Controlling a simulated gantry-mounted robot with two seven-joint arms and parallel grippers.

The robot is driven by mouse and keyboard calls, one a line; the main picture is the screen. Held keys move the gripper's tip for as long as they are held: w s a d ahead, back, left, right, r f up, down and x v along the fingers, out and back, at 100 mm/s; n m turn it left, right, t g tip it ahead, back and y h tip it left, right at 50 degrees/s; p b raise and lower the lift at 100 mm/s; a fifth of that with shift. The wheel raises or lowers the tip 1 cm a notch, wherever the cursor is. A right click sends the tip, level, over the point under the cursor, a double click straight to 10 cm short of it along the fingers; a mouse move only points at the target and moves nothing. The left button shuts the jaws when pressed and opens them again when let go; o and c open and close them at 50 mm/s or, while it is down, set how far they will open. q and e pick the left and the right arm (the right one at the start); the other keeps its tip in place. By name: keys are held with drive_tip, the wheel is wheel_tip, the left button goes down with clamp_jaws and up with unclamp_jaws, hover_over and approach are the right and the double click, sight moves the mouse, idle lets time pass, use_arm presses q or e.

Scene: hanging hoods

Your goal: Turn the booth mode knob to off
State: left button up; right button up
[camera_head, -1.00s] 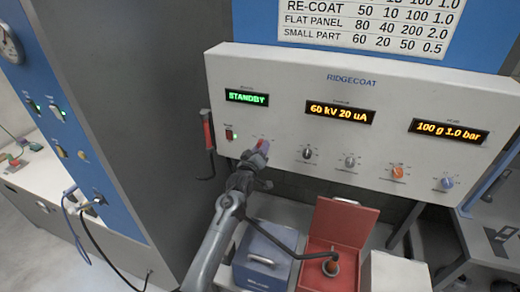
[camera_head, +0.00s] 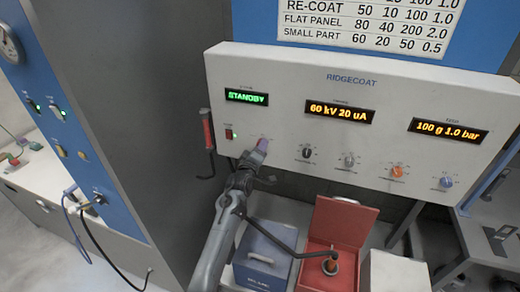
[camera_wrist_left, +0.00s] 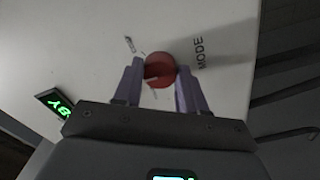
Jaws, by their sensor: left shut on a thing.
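The booth mode knob (camera_wrist_left: 157,66) is a round red-brown knob on the white panel, beside the printed word MODE in the left wrist view. My left gripper (camera_wrist_left: 158,76) is shut on it, one purple finger on each side. In the head view the left gripper (camera_head: 259,150) is at the lower left of the control panel (camera_head: 290,90), and the knob is hidden behind it. The status display (camera_head: 246,97) above reads STANDBY in green. The knob's pointer direction cannot be read clearly. My right gripper is not in view.
To the right on the panel are a black knob (camera_head: 307,153), a grey knob (camera_head: 349,160), an orange knob (camera_head: 397,171) and a blue knob (camera_head: 446,182). A red switch (camera_head: 229,134) is to the left. Below stand a blue box (camera_head: 265,257) and an open red box (camera_head: 340,222).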

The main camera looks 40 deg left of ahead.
use_arm(q)
drive_tip(key=o, duration=1.1)
drive_tip(key=shift+c, duration=0.2)
drive_tip(key=shift+s, duration=0.15)
drive_tip(key=b+v, duration=0.1)
drive_tip(key=v, duration=0.9)
drive_tip(key=shift+s+d, duration=0.2)
drive_tip(key=shift+f, duration=0.1)
